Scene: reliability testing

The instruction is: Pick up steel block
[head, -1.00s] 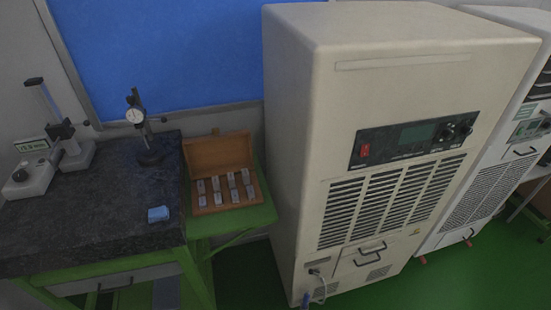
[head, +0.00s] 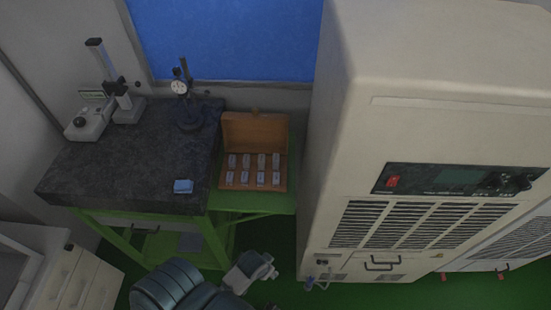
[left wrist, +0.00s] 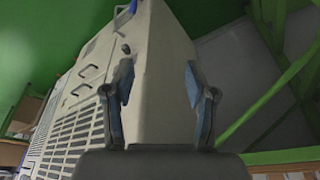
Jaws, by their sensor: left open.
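Several small pale steel blocks (head: 261,178) stand in two rows in an open wooden case (head: 254,130). The case sits on a green stand (head: 262,201) beside the dark stone table, its lid raised at the back. My left gripper shows in the left wrist view (left wrist: 160,90) with its two fingers apart and nothing between them. Parts of my arm show at the bottom of the head view, below and apart from the case. My right gripper is not in view.
The dark stone table (head: 130,170) holds a dial gauge stand (head: 187,105), a white measuring instrument (head: 92,122) and a small blue item (head: 183,186). The tall cream cabinet (head: 345,130) stands close to the right of the case. A drawer unit (head: 75,280) is at lower left.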

